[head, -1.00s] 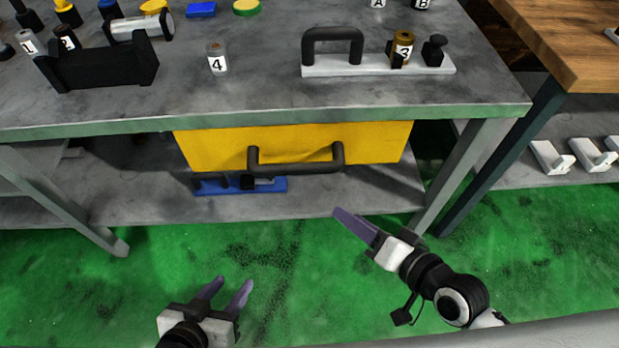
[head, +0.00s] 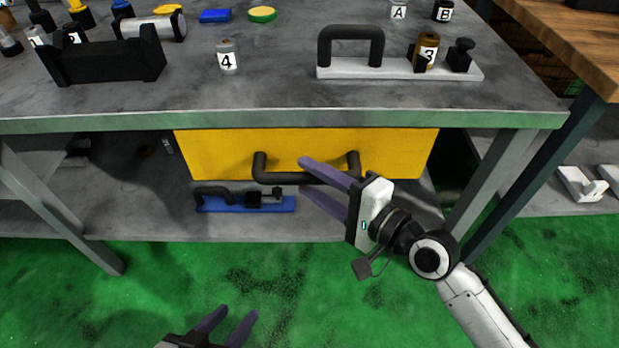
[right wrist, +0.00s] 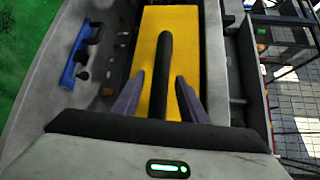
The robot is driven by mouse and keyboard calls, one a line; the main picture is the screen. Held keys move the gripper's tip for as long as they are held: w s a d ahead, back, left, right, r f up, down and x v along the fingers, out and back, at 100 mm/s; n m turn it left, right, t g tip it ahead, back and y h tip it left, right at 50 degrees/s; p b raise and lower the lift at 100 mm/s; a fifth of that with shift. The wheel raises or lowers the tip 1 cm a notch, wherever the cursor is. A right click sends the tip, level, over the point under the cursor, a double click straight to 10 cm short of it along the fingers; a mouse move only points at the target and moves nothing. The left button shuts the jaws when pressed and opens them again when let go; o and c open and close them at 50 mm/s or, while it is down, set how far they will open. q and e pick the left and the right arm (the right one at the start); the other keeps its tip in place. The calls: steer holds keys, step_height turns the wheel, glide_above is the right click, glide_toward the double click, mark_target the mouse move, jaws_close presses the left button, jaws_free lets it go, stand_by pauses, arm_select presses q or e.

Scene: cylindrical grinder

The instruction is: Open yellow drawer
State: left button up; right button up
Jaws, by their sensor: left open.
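The yellow drawer (head: 225,155) hangs under the grey workbench, its front near the bench edge, with a dark bar handle (head: 262,172) across it. My right gripper (head: 305,177) is open at the handle, one purple finger above the other, and it partly hides the handle's right half. In the right wrist view the drawer (right wrist: 191,50) fills the middle, and the handle (right wrist: 164,65) runs between the two spread fingers (right wrist: 158,92). I cannot tell whether they touch it. My left gripper (head: 237,314) is open and empty, low over the green floor and partly cut off by the picture's edge.
A blue holder (head: 245,204) lies on the lower shelf (head: 310,229) below the drawer. The bench top (head: 285,93) above carries a white plate with a handle (head: 400,69) and several small parts. Bench legs (head: 495,180) stand at both sides. The green floor in front is free.

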steer(key=shift+w+a, duration=0.35)
arm_select(q)
steer(key=shift+w+d+r, duration=0.1)
steer(key=shift+w+r, duration=0.15)
steer(key=shift+r, duration=0.05)
arm_select(e)
steer(key=shift+c, duration=0.3)
jaws_close()
arm_select(q)
steer(key=shift+f, duration=0.1)
arm_select(e)
steer(key=shift+s, duration=0.1)
